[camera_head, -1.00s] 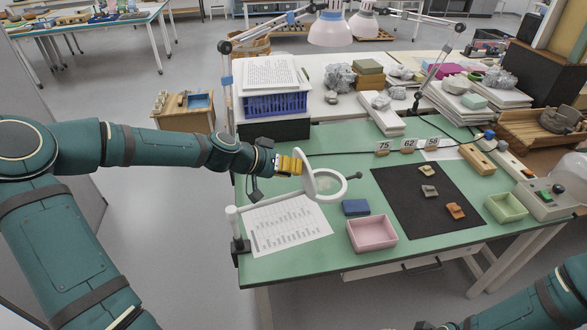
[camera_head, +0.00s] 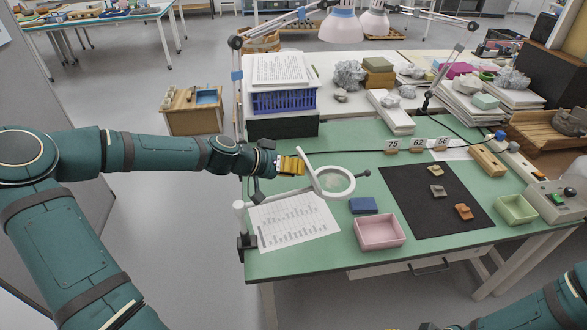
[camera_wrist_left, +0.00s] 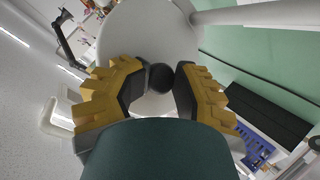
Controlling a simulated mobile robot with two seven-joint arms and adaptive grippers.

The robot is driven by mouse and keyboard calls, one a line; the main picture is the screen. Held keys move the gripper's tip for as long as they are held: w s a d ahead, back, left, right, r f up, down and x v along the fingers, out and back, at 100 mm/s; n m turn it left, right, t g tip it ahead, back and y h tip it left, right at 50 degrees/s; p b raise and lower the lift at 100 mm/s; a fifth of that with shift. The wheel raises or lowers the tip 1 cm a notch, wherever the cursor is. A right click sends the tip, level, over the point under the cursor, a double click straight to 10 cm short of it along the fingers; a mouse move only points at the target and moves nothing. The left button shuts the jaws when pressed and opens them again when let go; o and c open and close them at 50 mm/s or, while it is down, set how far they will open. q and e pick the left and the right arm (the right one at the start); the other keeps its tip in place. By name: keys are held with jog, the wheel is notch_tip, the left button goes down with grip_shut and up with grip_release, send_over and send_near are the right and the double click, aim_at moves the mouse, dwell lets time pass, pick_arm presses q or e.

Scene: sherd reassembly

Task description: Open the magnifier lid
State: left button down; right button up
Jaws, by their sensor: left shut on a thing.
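The magnifier is a white ring with a clear lens (camera_head: 335,182) on a white arm, at the left part of the green table. Its white lid (camera_head: 311,172) stands steeply tilted up at the ring's left side, and the lens shows uncovered. My left gripper (camera_head: 296,165), with yellow fingers, is at the lid's outer face. In the left wrist view the fingers (camera_wrist_left: 158,85) are closed on the lid's round black knob (camera_wrist_left: 160,77), with the pale lid disc (camera_wrist_left: 140,38) behind it. My right arm shows at the lower right; its gripper is out of view.
A printed sheet (camera_head: 290,222) lies below the magnifier. A blue block (camera_head: 363,205) and a pink tray (camera_head: 379,232) are to its right. A dark mat (camera_head: 420,212) holds several sherds. A blue basket (camera_head: 283,101) stands behind the gripper.

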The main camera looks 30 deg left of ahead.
pick_arm(q)
jog(key=c, duration=0.7)
grip_release()
jog(key=shift+f, duration=0.4)
jog(key=shift+w+d, duration=0.1)
jog(key=shift+w, duration=0.1)
jog(key=shift+r, duration=0.1)
jog(key=shift+s+a+r, duration=0.3)
jog(key=shift+s+a, duration=0.05)
jog(key=shift+a, duration=0.1)
jog(key=v, duration=1.1)
jog(key=shift+d, duration=0.15)
